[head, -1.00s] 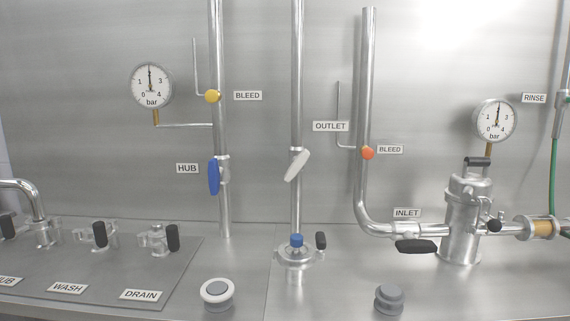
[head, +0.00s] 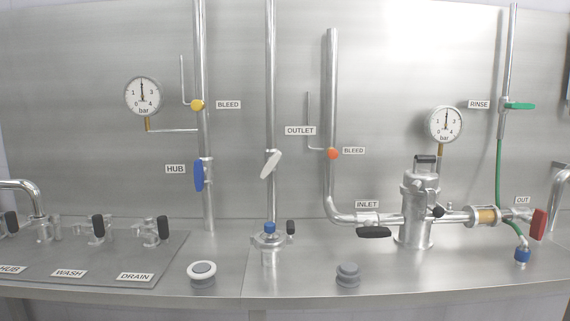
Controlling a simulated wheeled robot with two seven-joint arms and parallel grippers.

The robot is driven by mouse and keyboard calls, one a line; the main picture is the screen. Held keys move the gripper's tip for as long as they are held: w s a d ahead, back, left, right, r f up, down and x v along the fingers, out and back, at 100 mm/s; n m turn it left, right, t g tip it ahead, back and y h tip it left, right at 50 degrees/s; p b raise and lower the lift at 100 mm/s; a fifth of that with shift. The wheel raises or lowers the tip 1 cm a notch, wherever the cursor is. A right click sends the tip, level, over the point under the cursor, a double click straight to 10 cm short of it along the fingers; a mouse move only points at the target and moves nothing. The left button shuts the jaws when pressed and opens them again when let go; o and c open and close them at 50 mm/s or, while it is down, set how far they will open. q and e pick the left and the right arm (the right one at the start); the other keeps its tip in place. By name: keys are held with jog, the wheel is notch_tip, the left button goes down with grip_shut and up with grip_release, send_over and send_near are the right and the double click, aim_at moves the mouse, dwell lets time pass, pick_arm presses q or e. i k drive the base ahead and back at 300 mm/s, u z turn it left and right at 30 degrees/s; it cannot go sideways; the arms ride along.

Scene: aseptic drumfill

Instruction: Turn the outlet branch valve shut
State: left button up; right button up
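The OUTLET label (head: 300,131) is on the back wall just right of the middle vertical pipe (head: 270,85). On that pipe sits a valve with a white lever handle (head: 270,164). The handle slants from upper right to lower left, tilted off the pipe's line. A separate red handle (head: 538,224) stands upright by the OUT label (head: 522,200) at the far right, on the horizontal line past the filter housing (head: 416,210). Neither of my grippers is in view, and nothing touches these handles.
Left of the middle pipe is the blue HUB handle (head: 199,176). The black INLET handle (head: 374,232) lies level at the lower right. A blue-topped fitting (head: 269,228) stands below the middle pipe. The counter front is mostly clear around two round buttons (head: 202,271).

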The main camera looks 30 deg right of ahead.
aim_at(271, 163)
jog(key=z, duration=1.35)
jog(key=i, duration=0.15)
jog(key=u, duration=0.7)
